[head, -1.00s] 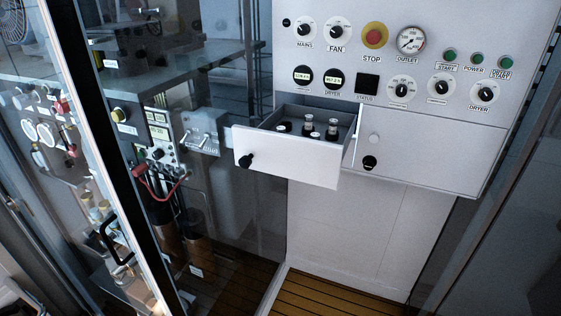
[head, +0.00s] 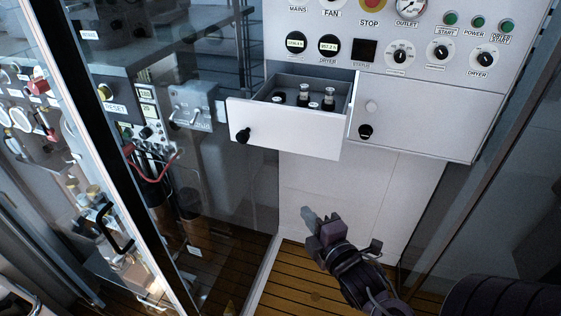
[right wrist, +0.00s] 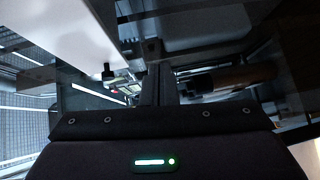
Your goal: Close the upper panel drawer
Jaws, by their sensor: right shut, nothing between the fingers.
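The upper panel drawer (head: 290,132) is pulled out from the white panel in the head view. Its white front has a black knob (head: 243,135) at the left, and several small bottle-like items stand inside it. My right gripper (head: 308,215) is shut and empty, below the drawer and apart from it, in front of the lower white wall. In the right wrist view a white surface with a black knob (right wrist: 108,74) shows at the upper left, and the gripper fingers (right wrist: 158,85) show at the middle. My left gripper is not in view.
A closed compartment door (head: 428,120) with a black knob is right of the drawer. Knobs, gauges and buttons line the panel above. A glass door with a black handle (head: 113,229) stands at the left. The wooden floor (head: 290,283) below is clear.

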